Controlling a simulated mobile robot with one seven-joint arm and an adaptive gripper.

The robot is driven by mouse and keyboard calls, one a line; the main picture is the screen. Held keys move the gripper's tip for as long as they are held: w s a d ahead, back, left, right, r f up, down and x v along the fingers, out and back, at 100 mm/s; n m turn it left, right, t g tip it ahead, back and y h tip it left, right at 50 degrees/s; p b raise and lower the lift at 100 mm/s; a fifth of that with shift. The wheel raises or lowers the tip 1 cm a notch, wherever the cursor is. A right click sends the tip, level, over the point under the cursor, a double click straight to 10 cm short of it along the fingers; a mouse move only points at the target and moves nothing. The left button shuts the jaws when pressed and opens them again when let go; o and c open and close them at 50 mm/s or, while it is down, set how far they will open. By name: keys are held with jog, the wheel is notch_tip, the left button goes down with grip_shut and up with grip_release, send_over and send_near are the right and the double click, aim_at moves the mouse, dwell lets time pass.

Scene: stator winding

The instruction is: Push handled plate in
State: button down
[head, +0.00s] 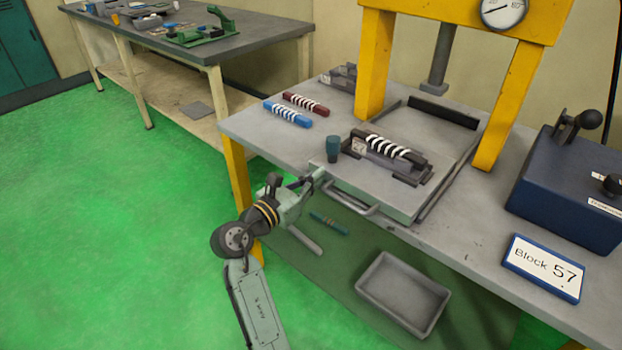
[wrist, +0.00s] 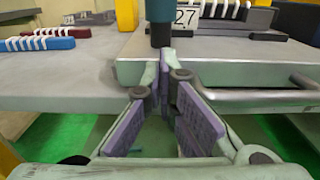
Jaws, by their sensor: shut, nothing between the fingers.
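The handled plate (head: 345,179) is a flat grey slab at the press, its front part sticking out past the table's front edge. Its bar handle (head: 352,208) is on the front face; the handle also shows at right in the wrist view (wrist: 255,95). A dark block with white windings (head: 388,150) sits in a holder on the plate, and a teal cylinder (head: 333,149) stands at its left front corner. My gripper (head: 316,178) is shut and empty at the front face, left of the handle. In the wrist view its fingertips (wrist: 165,60) overlap the face; contact is unclear.
Yellow press posts (head: 374,65) flank the plate. Blue and red wound bars (head: 288,114) lie on the table at left. A blue lever box (head: 570,185) and a "Block 57" sign (head: 543,267) are at right. A grey tray (head: 403,293) lies below.

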aim_at(338, 157)
jog(key=p+x, duration=0.4)
jog(key=x, duration=0.5)
jog(key=shift+r, duration=0.15)
jog(key=shift+w+d, duration=0.15)
jog(key=shift+w, duration=0.05)
jog(key=shift+s, duration=0.1)
